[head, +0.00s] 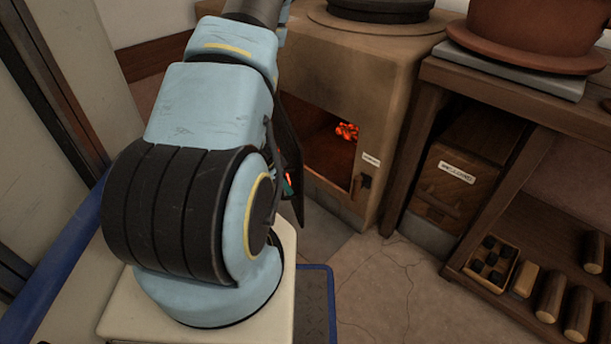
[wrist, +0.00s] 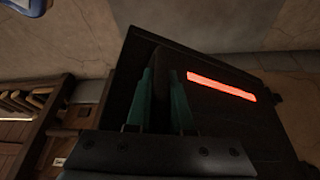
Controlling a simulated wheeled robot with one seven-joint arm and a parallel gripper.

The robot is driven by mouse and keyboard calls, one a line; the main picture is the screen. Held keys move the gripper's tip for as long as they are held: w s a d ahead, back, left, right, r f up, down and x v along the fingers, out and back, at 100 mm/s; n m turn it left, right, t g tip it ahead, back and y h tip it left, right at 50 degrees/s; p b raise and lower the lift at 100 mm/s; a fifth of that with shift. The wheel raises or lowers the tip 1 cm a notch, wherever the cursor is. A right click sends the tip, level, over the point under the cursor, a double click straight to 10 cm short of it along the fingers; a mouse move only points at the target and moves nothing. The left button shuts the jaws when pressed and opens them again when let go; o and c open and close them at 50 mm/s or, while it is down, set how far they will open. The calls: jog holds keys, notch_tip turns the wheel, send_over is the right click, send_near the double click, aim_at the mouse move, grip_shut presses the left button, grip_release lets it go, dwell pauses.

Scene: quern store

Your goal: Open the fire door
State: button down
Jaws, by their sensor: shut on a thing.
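The fire door (head: 297,207) is a dark flat panel. In the head view it stands swung out on the left of the stove's firebox opening (head: 325,150), where orange embers (head: 347,131) glow. In the wrist view the dark door (wrist: 245,125) fills the middle and carries a glowing red slot (wrist: 222,87). My gripper (wrist: 161,88) has its two green fingers on either side of a dark upright part at the door, shut on what looks like its handle. In the head view my arm hides most of the gripper and door.
A wooden bench (head: 480,85) stands right of the stove (head: 350,60), with a labelled wooden box (head: 462,165) below. A low shelf holds a tray of dark blocks (head: 492,262) and several rollers (head: 578,312). A blue rail (head: 50,265) runs on the left. Cracked floor (head: 385,280) is clear in front.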

jog(key=shift+s+a+m+g+p, duration=0.15)
jog(key=shift+s+a+m+p, duration=0.1)
jog(key=shift+a, duration=0.4)
jog(key=shift+s+a+m+g+p, duration=0.15)
jog(key=shift+s+a+m+p, duration=0.1)
jog(key=shift+a, duration=0.35)
jog(key=c, duration=0.8)
grip_release()
jog(key=shift+w, duration=0.15)
jog(key=p+v, duration=0.4)
jog(key=v, duration=0.6)
jog(key=shift+a+r, duration=0.2)
jog(key=shift+r, duration=0.15)
